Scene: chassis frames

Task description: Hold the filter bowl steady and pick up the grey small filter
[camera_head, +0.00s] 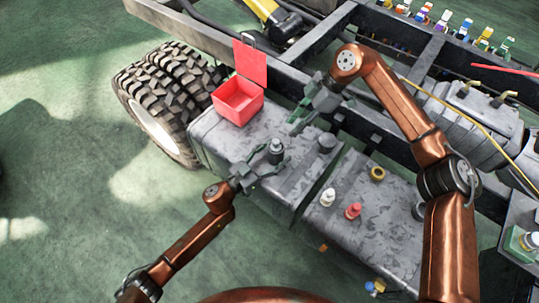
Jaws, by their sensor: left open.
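A dark grey cylinder with a narrower top (275,152), which looks like the filter bowl, stands upright on the grey tank. My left gripper (268,164) is open, with its fingers around the lower part of this cylinder; whether they touch it I cannot tell. A small grey filter cannot be told apart from the cylinder's narrower top at this size. My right gripper (296,123) hangs above the tank, up and right of the cylinder, with its fingers apart and nothing seen between them.
An open red box (238,104) with a raised lid stands on the tank's far left. A dark grey cap (327,143) sits right of the bowl. White (327,197) and red (353,210) small bottles and a yellow ring (377,173) are on the right tank. Chassis rails run behind.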

